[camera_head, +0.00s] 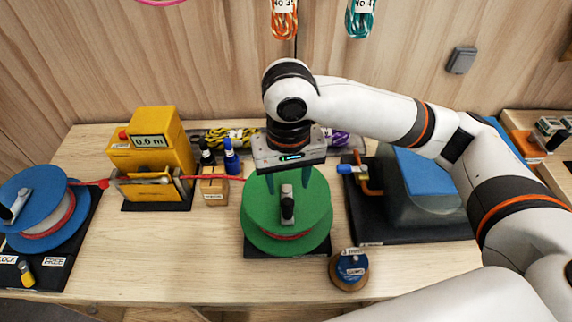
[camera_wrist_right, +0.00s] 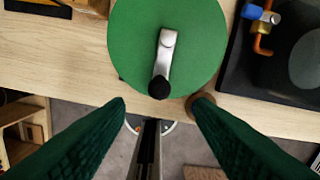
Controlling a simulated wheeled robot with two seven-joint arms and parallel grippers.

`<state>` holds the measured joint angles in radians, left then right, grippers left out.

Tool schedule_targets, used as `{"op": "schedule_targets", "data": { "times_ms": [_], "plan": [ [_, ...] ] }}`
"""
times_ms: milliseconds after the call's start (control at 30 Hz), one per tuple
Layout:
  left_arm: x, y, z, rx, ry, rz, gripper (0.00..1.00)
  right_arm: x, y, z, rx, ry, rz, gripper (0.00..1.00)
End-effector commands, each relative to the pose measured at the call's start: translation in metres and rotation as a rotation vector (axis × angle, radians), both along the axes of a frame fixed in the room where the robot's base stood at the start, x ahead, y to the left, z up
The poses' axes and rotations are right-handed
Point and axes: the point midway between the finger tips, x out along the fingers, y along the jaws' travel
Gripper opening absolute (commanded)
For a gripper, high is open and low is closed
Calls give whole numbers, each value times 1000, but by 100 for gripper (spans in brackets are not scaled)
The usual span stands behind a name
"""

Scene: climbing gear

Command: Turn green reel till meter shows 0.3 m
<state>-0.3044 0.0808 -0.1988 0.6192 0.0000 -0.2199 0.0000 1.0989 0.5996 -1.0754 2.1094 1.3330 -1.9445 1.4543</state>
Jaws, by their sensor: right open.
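The green reel (camera_head: 262,205) stands on a dark base in the middle of the table, with a grey crank and black knob (camera_head: 288,208) on its top. In the right wrist view the reel (camera_wrist_right: 135,45) shows its crank (camera_wrist_right: 165,52) with the knob (camera_wrist_right: 159,87) toward the fingers. My right gripper (camera_head: 288,183) is open above the reel, its fingers pointing down; in its wrist view the fingertips (camera_wrist_right: 158,104) are spread with nothing between them. The yellow meter (camera_head: 157,120) has a display (camera_head: 149,142) reading 0.0 m. My left gripper is not in view.
A blue reel (camera_head: 22,190) stands at the left, with red cord running through the meter toward the green reel. A small round blue-topped piece (camera_head: 350,266) sits front right. A grey block with blue top (camera_head: 412,200) stands right on a black mat.

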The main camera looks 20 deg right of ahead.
Motion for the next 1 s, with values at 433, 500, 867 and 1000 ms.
{"op": "schedule_targets", "data": {
  "times_ms": [433, 500, 867, 1000],
  "plan": [
    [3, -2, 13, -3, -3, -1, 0, 0, 0, -79, 1, 1, 2, 49],
    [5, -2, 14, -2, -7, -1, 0, 0, 0, -87, 0, 1, 2, 49],
    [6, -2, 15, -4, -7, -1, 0, 0, 0, -99, 2, -2, 3, 49],
    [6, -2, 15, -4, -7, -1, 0, 0, 0, -99, 2, -2, 3, 41]
  ]
}}
